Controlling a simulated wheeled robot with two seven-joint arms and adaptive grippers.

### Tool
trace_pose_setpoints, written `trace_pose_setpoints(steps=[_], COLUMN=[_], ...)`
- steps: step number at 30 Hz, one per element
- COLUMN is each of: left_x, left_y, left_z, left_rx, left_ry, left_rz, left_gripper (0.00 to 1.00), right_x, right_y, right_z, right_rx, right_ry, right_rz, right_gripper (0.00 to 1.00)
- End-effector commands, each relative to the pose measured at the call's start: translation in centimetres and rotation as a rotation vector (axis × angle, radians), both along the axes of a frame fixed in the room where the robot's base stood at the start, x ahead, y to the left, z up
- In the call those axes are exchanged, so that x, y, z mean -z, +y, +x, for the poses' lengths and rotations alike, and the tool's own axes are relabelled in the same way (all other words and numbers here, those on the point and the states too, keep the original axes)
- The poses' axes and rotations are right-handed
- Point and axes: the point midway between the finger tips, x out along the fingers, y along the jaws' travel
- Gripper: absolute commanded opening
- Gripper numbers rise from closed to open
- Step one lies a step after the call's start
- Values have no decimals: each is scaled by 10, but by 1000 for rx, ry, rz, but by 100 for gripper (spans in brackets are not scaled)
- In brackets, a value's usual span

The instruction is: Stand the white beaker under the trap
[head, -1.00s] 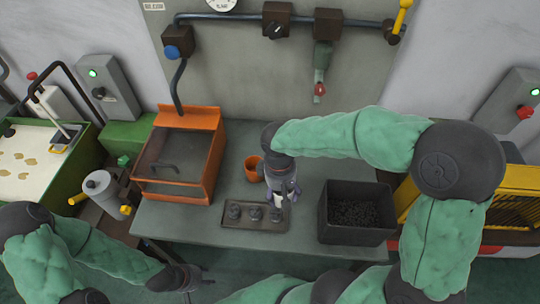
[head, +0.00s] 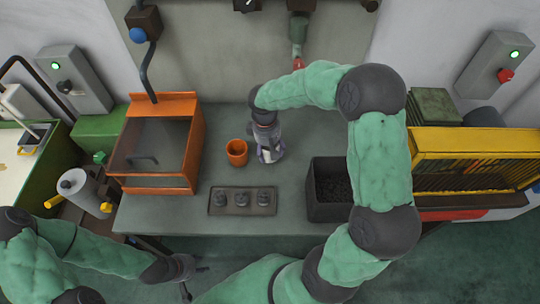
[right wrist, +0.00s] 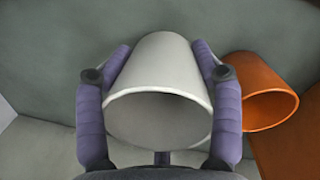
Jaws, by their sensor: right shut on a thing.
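The white beaker (right wrist: 157,85) fills the middle of the right wrist view, its open mouth towards the camera. My right gripper (right wrist: 159,75) is shut on it, one finger on each side. In the head view my right gripper (head: 270,154) is over the bench, right of the orange cup, and mostly hides the beaker. I cannot tell whether the beaker touches the bench. The trap seems to be the hanging pipe with a red end (head: 298,48) on the back panel, beyond my right gripper. My left gripper (head: 196,268) is off the bench's front edge, its fingers unclear.
The orange cup (head: 236,153) stands just left of my right gripper. A tray (head: 222,211) with dark parts lies in front. An orange-framed box (head: 196,150) stands left, a dark bin (head: 326,214) right. The bench behind my right gripper looks clear.

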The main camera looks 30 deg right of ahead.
Motion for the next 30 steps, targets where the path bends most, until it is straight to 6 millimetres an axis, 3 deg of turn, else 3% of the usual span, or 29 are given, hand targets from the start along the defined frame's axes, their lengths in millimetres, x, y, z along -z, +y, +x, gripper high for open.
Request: trace_pose_setpoints(steps=[5, 13, 25, 26, 28, 30], left_x=[2, 11, 13, 13, 12, 12], left_y=[0, 0, 0, 0, 0, 0], left_z=[0, 0, 0, 0, 0, 0], left_rx=[0, 0, 0, 0, 0, 0], left_ry=[0, 0, 0, 0, 0, 0], left_rz=[0, 0, 0, 0, 0, 0], left_gripper=[40, 40, 40, 40, 40, 40], right_x=[8, 41, 46, 46, 45, 45], right_y=[-4, -6, -5, -5, -5, -5], right_z=[5, 9, 9, 9, 9, 9], right_rx=[1, -1, 0, 0, 0, 0], right_ry=[0, 0, -1, -1, -1, -1], right_rz=[0, 0, 0, 0, 0, 0], right_gripper=[34, 34, 34, 71, 91, 91])
